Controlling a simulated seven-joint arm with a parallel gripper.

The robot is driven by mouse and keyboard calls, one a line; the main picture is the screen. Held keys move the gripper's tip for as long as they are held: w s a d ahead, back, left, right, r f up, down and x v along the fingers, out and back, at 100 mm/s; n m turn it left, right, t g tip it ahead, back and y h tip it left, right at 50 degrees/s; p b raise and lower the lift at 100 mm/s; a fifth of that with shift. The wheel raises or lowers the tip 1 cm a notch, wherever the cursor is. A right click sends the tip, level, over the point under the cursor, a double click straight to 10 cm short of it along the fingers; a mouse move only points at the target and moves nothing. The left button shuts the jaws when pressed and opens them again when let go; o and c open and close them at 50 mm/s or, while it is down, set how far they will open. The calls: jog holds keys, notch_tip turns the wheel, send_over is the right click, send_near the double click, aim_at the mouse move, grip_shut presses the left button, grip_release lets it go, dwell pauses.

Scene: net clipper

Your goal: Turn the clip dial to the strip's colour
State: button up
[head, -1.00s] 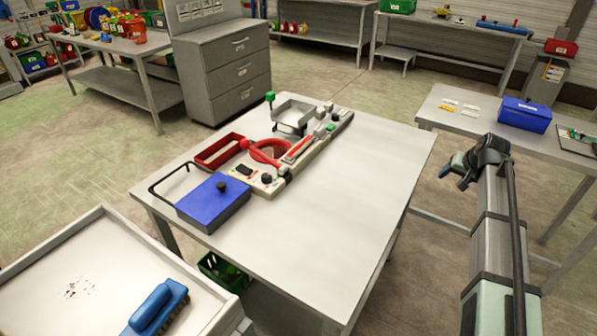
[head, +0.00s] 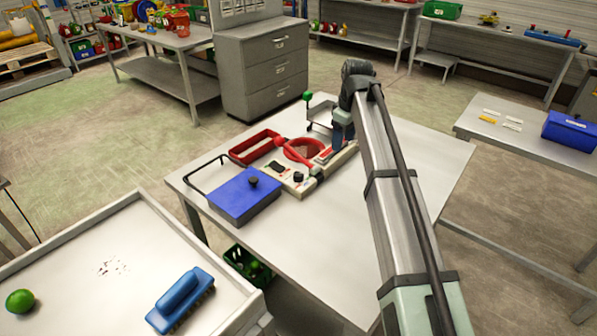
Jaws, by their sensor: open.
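A cream clipper machine (head: 292,185) stands on the grey table. It carries a red ring (head: 302,148), a black switch (head: 278,168) and a small dark round knob (head: 298,177). I cannot tell whether this knob is the clip dial, and no colour marks are readable. A red piece, perhaps the strip (head: 325,154), shows beside the ring, partly covered. My gripper (head: 343,132) points down over the back right part of the machine. My arm hides most of that part and the fingertips, so contact cannot be seen.
A blue box (head: 243,196) with a black knob and wire handle and a red open tray (head: 255,146) stand left of the machine. A green-tipped lever (head: 308,97) rises behind. The front right of the table (head: 340,225) is clear. A blue brush (head: 180,298) lies on the near tray.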

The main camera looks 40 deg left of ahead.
aim_at(298, 174)
jog(key=s+a+r+n+h, duration=0.1)
jog(key=s+a+r+n, duration=0.3)
jog(key=s+a, duration=0.55)
jog(key=shift+g, duration=0.3)
jog(key=f, duration=0.9)
jog(key=d+f, duration=0.1)
jog(key=f, duration=0.4)
jog(key=shift+s+f, duration=0.3)
jog(key=shift+s, duration=0.05)
jog(key=c, duration=1)
jog(key=shift+c, duration=0.2)
